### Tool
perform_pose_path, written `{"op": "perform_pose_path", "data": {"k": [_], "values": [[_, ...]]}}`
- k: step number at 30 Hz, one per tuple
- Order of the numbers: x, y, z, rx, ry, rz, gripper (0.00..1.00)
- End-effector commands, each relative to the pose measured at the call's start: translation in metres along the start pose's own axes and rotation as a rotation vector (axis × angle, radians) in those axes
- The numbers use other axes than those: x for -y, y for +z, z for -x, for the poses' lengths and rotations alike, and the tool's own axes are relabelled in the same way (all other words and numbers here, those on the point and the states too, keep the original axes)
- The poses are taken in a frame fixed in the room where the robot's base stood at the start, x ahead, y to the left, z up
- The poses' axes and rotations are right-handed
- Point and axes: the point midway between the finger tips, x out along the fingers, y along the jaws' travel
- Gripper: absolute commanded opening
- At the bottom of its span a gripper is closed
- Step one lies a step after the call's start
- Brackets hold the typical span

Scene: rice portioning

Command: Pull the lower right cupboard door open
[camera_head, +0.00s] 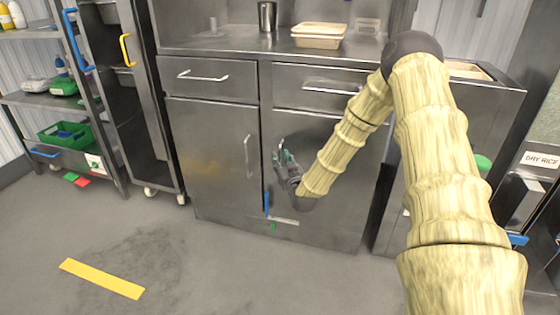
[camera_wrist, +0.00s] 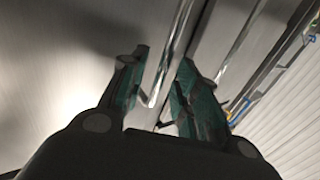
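The lower right cupboard door (camera_head: 343,165) is a plain grey metal panel, shut flush in the cabinet front. In the wrist view a thin metal bar handle (camera_wrist: 166,62) runs between my gripper's two green-padded fingers (camera_wrist: 158,78). The fingers are apart, with space visible around the bar's bent end. I cannot tell whether either finger touches it.
The lower left door (camera_head: 212,150) has its own vertical handle (camera_head: 248,155) close beside my gripper. Two drawers with bar handles (camera_head: 203,77) sit above. A blue strip (camera_head: 266,203) shows low by the door seam. Grey floor (camera_head: 190,260) in front is clear apart from a yellow strip (camera_head: 102,278).

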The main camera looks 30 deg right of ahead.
Motion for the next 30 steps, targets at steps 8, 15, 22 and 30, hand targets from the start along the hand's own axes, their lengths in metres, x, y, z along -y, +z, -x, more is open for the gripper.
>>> {"op": "perform_pose_path", "data": {"k": [8, 15, 22, 30], "values": [[0.000, 0.000, -0.019, 0.000, 0.000, 0.000, 0.31], [0.000, 0.000, -0.020, 0.000, 0.000, 0.000, 0.31], [0.000, 0.000, -0.020, 0.001, 0.000, 0.000, 0.00], [0.001, 0.000, -0.019, 0.001, -0.002, 0.000, 0.00]]}}
